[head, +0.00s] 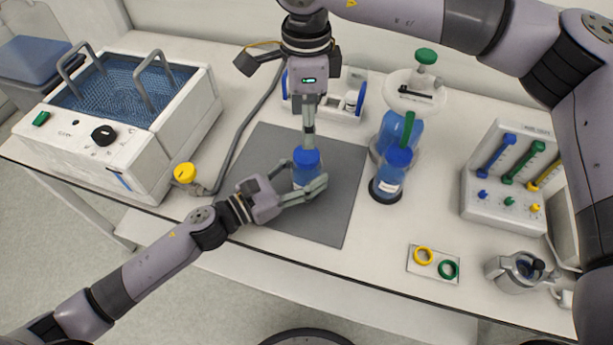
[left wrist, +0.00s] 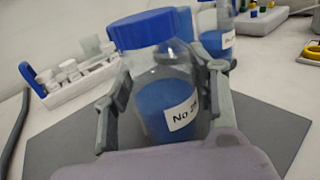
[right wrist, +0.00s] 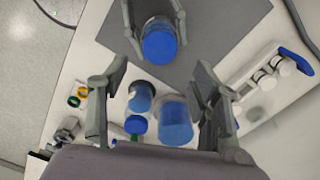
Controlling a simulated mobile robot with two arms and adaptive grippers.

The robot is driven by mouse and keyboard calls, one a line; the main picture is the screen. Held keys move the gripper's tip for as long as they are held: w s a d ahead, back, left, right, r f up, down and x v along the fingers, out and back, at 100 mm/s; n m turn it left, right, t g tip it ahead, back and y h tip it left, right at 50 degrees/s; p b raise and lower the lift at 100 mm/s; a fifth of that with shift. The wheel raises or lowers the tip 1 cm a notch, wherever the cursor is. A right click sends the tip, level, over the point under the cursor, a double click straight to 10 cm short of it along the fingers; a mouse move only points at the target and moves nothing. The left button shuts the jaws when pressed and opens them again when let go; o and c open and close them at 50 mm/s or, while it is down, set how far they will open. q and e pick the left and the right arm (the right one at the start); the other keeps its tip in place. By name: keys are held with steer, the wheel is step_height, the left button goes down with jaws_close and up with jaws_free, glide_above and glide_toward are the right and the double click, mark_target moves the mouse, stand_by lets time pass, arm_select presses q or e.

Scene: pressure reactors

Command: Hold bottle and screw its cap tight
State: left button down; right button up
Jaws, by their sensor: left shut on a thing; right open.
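The bottle (left wrist: 160,85) is clear, holds blue contents and has a white label. It stands upright on a dark grey mat (head: 335,215). A blue screw cap (head: 306,158) sits on its neck; whether it is tight cannot be told. My left gripper (head: 303,188) is shut around the bottle's body from the front left, with one finger on each side in the left wrist view. My right gripper (head: 309,128) is open, pointing down just above and behind the cap. In the right wrist view the cap (right wrist: 160,47) shows beyond the open fingers, not between them.
A blue-capped bottle (head: 388,187) and a larger blue vessel (head: 400,130) stand right of the mat. A white rack (head: 340,110) with small jars is behind. A water bath (head: 100,150) is at left, and a plate with rings (head: 433,264) lies at front right.

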mark_target(306, 154)
steer(key=shift+f, duration=0.1)
steer(key=shift+f, duration=3.95)
steer(key=shift+c, duration=0.4)
steer(key=c, duration=1.2)
steer(key=shift+o, duration=0.2)
steer(key=o, duration=1.4)
steer(key=shift+c, duration=0.2)
